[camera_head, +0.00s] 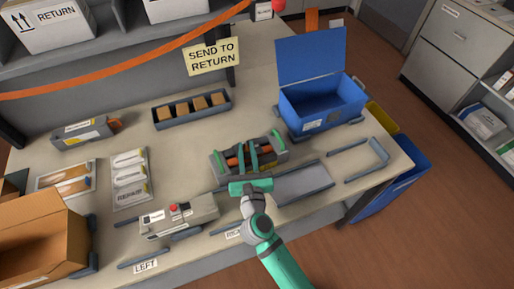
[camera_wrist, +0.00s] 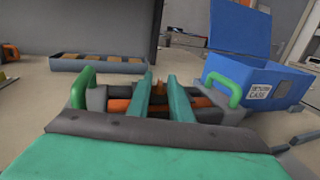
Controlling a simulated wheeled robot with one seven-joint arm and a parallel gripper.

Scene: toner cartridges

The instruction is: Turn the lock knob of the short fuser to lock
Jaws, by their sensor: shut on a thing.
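The short fuser (camera_head: 268,153) is a grey unit with green handles and orange parts, lying on the table right of centre. In the wrist view, the fuser (camera_wrist: 97,98) spans the middle, with a green handle at each end. My teal gripper (camera_head: 247,150) reaches over it from the front. Its two fingers (camera_wrist: 160,84) straddle a small orange lock knob (camera_wrist: 160,88) at the fuser's far side, and the gripper is shut on it. The fingers hide part of the fuser and the knob's sides, so I cannot read the knob's angle.
A blue open case (camera_head: 318,110) stands behind right. A dark tray of brown blocks (camera_head: 192,108) lies behind left. A grey device with a red button (camera_head: 180,214) is at front left. A grey flat plate (camera_head: 303,183) lies right of my gripper. A cardboard box (camera_head: 40,240) stands far left.

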